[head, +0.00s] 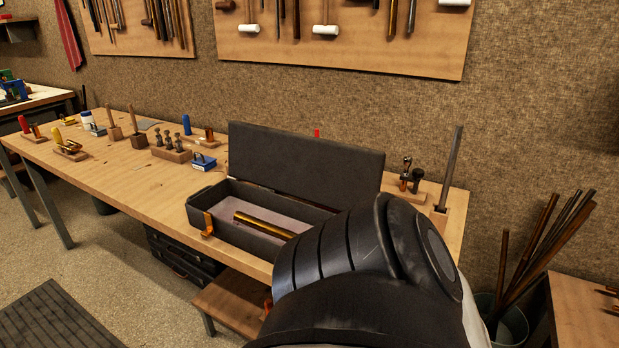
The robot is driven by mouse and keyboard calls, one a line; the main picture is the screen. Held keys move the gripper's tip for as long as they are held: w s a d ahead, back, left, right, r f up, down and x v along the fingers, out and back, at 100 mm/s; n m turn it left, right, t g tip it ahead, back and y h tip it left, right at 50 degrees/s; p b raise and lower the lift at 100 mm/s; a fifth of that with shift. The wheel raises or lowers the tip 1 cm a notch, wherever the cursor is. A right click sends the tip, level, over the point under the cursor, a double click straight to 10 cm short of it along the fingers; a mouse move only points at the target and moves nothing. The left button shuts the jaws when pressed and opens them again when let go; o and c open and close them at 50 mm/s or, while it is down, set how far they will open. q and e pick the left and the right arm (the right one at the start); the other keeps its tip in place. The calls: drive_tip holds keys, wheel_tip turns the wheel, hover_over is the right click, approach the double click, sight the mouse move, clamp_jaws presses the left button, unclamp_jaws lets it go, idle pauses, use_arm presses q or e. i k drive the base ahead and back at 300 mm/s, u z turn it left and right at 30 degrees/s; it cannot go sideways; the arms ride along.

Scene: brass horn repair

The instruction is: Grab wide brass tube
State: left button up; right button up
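A wide brass tube (264,225) lies inside an open black case (240,241) on the wooden workbench. Its left end shows on the case's grey lining, and its right end runs out of sight behind my black arm. The case's dark lid (300,165) stands raised at the back. A brass-coloured clasp (208,225) is on the case's front left. My arm covers the right part of the case. Neither gripper can be seen.
Wooden holders with tools (171,148) and a small blue box (203,162) stand left of the case. A post in a wooden block (450,170) stands at the bench's right end. A bucket (510,325) of long tubes is on the floor at right.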

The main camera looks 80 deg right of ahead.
sight(282, 233)
drive_tip(key=k, duration=0.1)
drive_tip(key=z, duration=1.55)
